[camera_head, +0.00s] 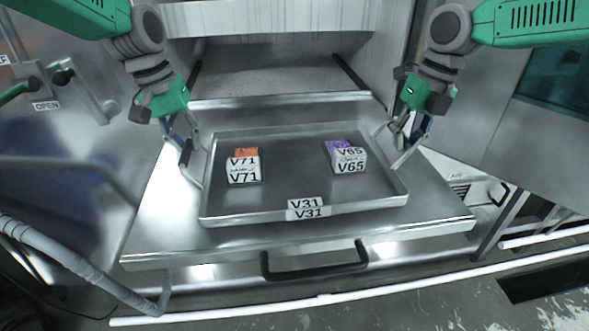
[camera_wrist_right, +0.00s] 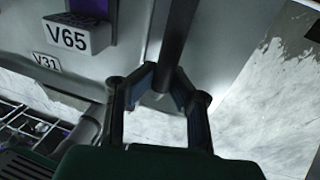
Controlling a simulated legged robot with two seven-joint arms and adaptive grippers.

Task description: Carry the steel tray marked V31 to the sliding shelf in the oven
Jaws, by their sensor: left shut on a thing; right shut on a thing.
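The steel tray (camera_head: 290,190) marked V31 is a shallow rectangular tray with a label on its front edge. It is over the pulled-out sliding shelf (camera_head: 180,225) in front of the oven opening; I cannot tell whether it touches the shelf. In the tray are a block marked V71 (camera_head: 244,171) with an orange top and a block marked V65 (camera_head: 349,161) with a purple top. My left gripper (camera_head: 192,165) is shut on the tray's left side. My right gripper (camera_head: 397,150) is shut on its right side; the right wrist view shows the fingers (camera_wrist_right: 163,85) closed at a dark handle bar.
The oven opening (camera_head: 280,75) lies behind the tray, with dark rails at its sides. The shelf has a black front handle (camera_head: 315,262). An OPEN label (camera_head: 46,105) is on a panel at left. White pipes (camera_head: 330,297) run along the floor in front.

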